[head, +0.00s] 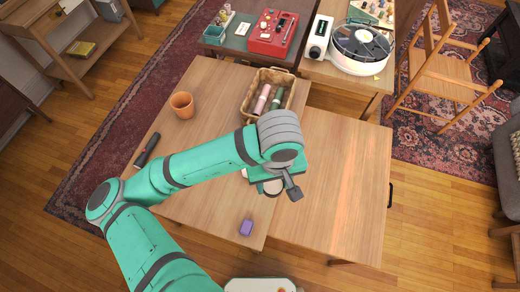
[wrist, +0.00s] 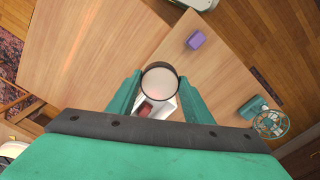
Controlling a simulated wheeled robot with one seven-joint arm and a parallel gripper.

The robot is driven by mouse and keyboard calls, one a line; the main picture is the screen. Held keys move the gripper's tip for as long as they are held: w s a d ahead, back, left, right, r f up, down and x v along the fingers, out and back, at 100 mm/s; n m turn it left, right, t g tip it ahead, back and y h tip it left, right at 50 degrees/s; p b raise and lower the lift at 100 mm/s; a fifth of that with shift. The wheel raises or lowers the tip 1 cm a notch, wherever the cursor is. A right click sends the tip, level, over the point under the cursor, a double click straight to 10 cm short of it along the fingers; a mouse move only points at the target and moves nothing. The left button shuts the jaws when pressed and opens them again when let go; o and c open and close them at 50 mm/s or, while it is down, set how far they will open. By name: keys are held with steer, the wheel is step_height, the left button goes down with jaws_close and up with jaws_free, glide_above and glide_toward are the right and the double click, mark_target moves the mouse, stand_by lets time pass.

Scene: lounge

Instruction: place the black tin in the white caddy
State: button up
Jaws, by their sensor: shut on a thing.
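The black tin (wrist: 160,80) is a round tin with a dark rim and a pale, pinkish top face. It is between the two green fingers of my gripper (wrist: 158,96), which is shut on it. In the head view my gripper (head: 275,186) is over the wooden table, and the tin (head: 272,188) shows partly beneath it. The white caddy (wrist: 168,103) lies below and partly behind the tin in the wrist view, with something red inside. In the head view the arm hides nearly all of the caddy. I cannot tell whether tin and caddy touch.
A purple block (head: 246,227) lies near the table's front edge. A wicker basket (head: 287,77) with bottles, an orange cup (head: 182,104) and a dark long-handled item (head: 147,150) are also on the table. The wooden surface to the right (head: 340,190) is clear.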

steer(key=w+a+f, duration=0.1)
steer(key=w+f, duration=0.3)
steer(key=w+a+f, duration=0.1)
steer(key=w+f, duration=0.3)
steer(key=w, duration=0.1)
steer(key=w+a+f, duration=0.2)
steer(key=w+f, duration=0.2)
steer(key=shift+w+f, duration=0.2)
steer(key=shift+f, duration=0.2)
steer(key=shift+w+f, duration=0.15)
